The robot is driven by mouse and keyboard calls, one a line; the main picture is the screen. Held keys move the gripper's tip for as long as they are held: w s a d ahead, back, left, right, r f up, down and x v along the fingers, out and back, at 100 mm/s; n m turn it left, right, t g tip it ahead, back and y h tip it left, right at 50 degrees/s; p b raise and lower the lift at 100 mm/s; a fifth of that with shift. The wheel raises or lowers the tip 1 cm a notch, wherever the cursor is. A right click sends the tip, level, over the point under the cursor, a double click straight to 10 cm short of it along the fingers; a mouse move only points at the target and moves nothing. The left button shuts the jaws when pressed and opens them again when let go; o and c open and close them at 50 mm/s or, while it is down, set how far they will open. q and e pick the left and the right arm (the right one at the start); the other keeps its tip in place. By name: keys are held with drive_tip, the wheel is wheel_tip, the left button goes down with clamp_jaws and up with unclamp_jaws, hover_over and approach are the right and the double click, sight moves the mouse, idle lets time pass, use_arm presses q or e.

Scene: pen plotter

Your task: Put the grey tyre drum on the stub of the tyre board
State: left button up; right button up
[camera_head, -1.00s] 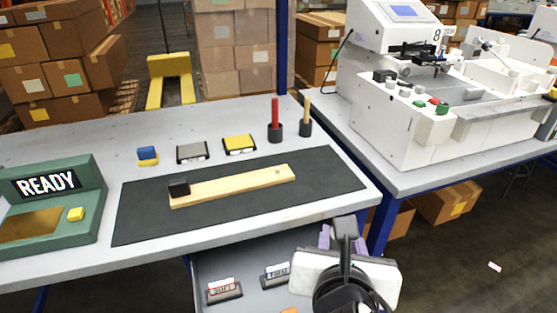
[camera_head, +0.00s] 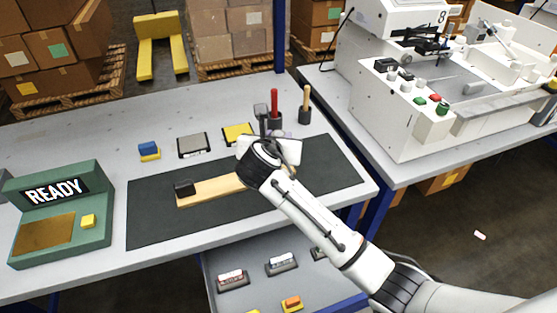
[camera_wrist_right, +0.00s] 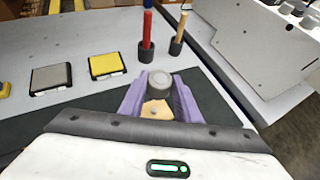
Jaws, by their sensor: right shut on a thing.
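My right gripper (camera_wrist_right: 158,88), with purple fingers, is shut on the grey tyre drum (camera_wrist_right: 159,81) in the right wrist view. The tyre board (camera_head: 210,191) is a pale wooden strip on the dark mat, with a black block at its left end. My right wrist and forearm cover its right end in the head view. The right wrist view shows a pale end of the board (camera_wrist_right: 149,106) and a small round stub just below the drum in the picture. The drum is apart from the stub there; its height is unclear. My left gripper is out of view.
Red-handled (camera_head: 274,108) and wooden-handled (camera_head: 305,104) tools stand in dark holders behind the mat (camera_head: 150,222). Yellow (camera_head: 238,133) and grey (camera_head: 193,144) pads lie behind it too. A green READY console (camera_head: 60,215) stands left. An open drawer (camera_head: 240,262) holds labelled blocks.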

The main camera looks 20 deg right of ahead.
wheel_tip(320, 180, down, 4)
drive_tip(key=shift+f, duration=0.25)
wheel_tip(320, 180, down, 4)
drive_tip(key=shift+f+b, duration=0.1)
drive_tip(key=shift+b, duration=0.45)
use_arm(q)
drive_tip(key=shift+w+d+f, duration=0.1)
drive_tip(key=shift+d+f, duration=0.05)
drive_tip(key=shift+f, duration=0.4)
use_arm(e)
drive_tip(key=o, duration=1)
drive_tip(key=shift+s+a+r, duration=0.1)
drive_tip(key=shift+s+r, duration=0.1)
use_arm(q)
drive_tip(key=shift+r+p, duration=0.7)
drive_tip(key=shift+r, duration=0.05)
use_arm(e)
drive_tip(key=v, duration=1.1)
drive_tip(key=shift+s+r, duration=0.1)
drive_tip(key=shift+s, duration=0.2)
